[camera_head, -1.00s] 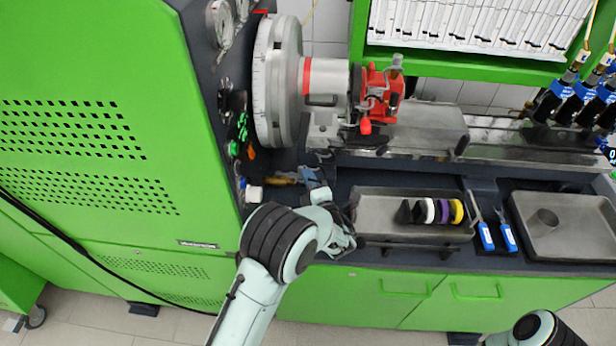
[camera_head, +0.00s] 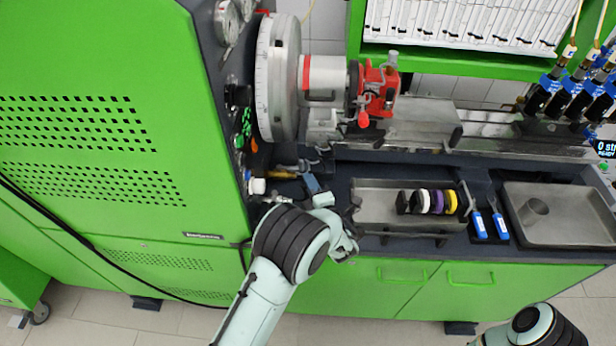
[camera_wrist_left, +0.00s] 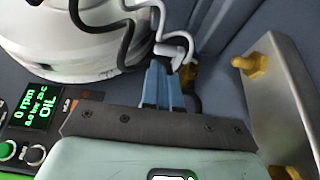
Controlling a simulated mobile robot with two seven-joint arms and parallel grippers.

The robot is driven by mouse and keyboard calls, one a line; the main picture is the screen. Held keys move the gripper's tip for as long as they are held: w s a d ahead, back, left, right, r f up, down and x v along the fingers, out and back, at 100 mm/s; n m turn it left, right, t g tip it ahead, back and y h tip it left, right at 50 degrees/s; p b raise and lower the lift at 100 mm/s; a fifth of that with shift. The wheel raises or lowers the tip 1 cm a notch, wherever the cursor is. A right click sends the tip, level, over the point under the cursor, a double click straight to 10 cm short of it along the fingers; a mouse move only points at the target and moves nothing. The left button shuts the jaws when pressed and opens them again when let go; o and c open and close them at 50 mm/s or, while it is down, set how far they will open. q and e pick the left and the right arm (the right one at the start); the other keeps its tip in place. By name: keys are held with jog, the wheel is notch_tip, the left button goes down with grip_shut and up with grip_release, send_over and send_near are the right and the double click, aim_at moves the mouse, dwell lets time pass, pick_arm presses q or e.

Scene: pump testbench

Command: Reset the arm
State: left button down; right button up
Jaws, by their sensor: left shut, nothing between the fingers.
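My left arm comes in from the bottom, its dark ringed joint in front of the bench edge. My left gripper (camera_head: 312,184) has blue fingers and is over the dark bench top, left of the grey parts tray (camera_head: 380,208). In the left wrist view the gripper (camera_wrist_left: 162,85) has its blue fingers together with nothing between them. Their tips are close to a white hose-like part (camera_wrist_left: 175,45), and I cannot tell whether they touch it. My right arm shows only as a joint at the bottom right; its gripper is out of view.
The tray holds black, white, purple and yellow rings. Blue-handled tools (camera_head: 490,222) and a second tray (camera_head: 565,228) are to its right. A round grey disc (camera_head: 280,78) and a red clamp (camera_head: 378,90) stand behind. A green cabinet (camera_head: 100,140) stands left. A control display (camera_wrist_left: 38,112) is close by.

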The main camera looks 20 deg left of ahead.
pick_arm(q)
jog(key=s+d, duration=0.3)
jog(key=d, duration=0.6)
jog(key=shift+s+d+f, duration=0.1)
jog(key=shift+s+d, duration=0.05)
jog(key=shift+s, duration=0.05)
